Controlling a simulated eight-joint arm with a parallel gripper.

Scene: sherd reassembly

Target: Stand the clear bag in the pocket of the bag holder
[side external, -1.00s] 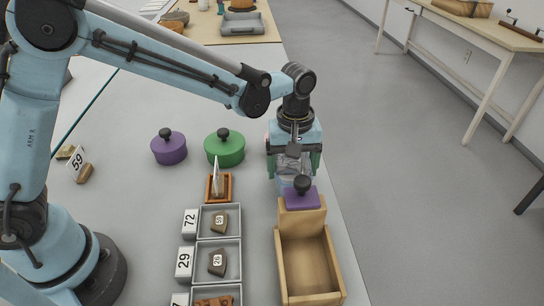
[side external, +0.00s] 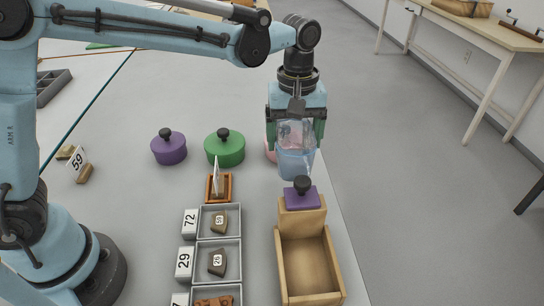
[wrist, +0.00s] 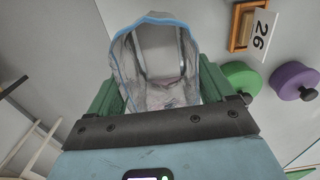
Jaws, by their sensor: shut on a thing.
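My gripper (side external: 297,134) is shut on the clear bag (side external: 295,160), which hangs below its green fingers in the side view. In the wrist view the bag (wrist: 150,62) shows a blue-edged open mouth between the fingers. The bag is above the table, behind a wooden box (side external: 334,272) with an open compartment. A small orange-brown wooden frame (side external: 226,197) with an upright card stands left of the box. I cannot tell for certain which of these two is the bag holder.
Green (side external: 224,150) and purple (side external: 168,150) round lids lie to the left. Grey trays with sherds (side external: 219,222) stand left of the box. A pink thing is partly hidden behind my gripper.

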